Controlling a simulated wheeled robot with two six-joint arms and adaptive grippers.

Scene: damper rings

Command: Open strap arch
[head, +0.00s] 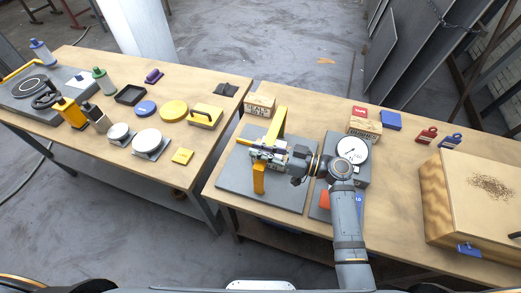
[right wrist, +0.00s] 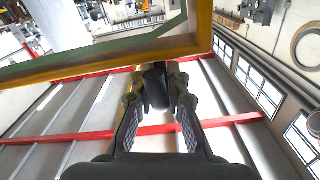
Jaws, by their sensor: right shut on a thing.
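The yellow strap arch (head: 280,122) stands on a grey base plate (head: 235,175) on the right-hand table. Its near yellow leg (head: 259,180) shows below my right gripper. My right gripper (head: 268,153) is at the middle of the arch and hides part of it. In the right wrist view, the yellow arch (right wrist: 100,62) crosses in front of the fingers. There my right gripper (right wrist: 162,95) is shut on a dark knob (right wrist: 155,80), which seems to belong to the arch. My left gripper is not in view.
A dial gauge (head: 352,150) on a grey block stands right of my gripper. A wooden block (head: 260,104) sits behind the plate, and a large wooden box (head: 478,200) stands at the right. Several parts, such as a yellow disc (head: 173,110), lie on the left table.

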